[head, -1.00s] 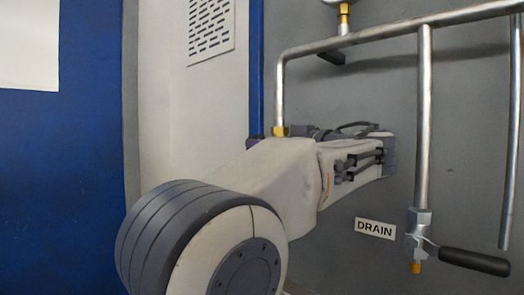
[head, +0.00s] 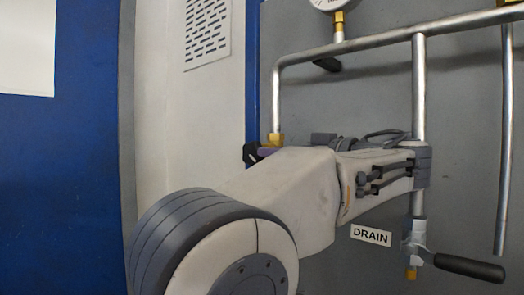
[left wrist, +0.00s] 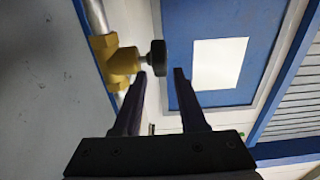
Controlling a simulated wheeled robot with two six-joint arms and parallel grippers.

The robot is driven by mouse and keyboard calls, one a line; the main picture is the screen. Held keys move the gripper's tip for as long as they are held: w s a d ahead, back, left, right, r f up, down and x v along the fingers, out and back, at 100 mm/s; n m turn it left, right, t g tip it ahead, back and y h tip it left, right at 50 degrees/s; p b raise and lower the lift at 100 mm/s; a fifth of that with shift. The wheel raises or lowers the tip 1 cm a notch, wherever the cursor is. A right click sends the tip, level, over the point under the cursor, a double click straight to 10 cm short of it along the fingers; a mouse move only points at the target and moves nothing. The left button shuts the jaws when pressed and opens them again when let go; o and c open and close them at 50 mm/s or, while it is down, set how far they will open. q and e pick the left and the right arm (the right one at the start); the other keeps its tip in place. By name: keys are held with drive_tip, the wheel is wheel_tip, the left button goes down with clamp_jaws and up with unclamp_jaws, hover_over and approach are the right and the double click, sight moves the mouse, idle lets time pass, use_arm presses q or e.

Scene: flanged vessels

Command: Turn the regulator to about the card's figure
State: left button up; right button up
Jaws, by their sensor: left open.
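The regulator shows in the left wrist view as a brass body (left wrist: 122,60) on a pipe with a round black knob (left wrist: 158,58) pointing right. My left gripper (left wrist: 160,75) is open. Its two dark fingers point at the knob, with the knob just beyond and between the tips; I cannot tell if they touch. In the head view the brass fitting (head: 275,139) and black knob (head: 250,154) show at the left pipe's lower end, partly behind my left arm, which hides most of the gripper. A white sheet (head: 27,45) hangs at far left, no figure legible. My right gripper is not in view.
A gauge (head: 328,3) is cut off at the top edge, its reading not legible. Metal pipes (head: 419,90) run across the grey panel. A DRAIN label (head: 371,235) and a black-handled valve (head: 468,268) sit at lower right. A vent grille (head: 207,32) is upper left.

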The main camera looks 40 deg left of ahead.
use_arm(q)
drive_tip(key=d, duration=0.5)
drive_tip(key=shift+s+d+f, duration=0.1)
drive_tip(key=shift+s+d, duration=0.05)
drive_tip(key=shift+s, duration=0.1)
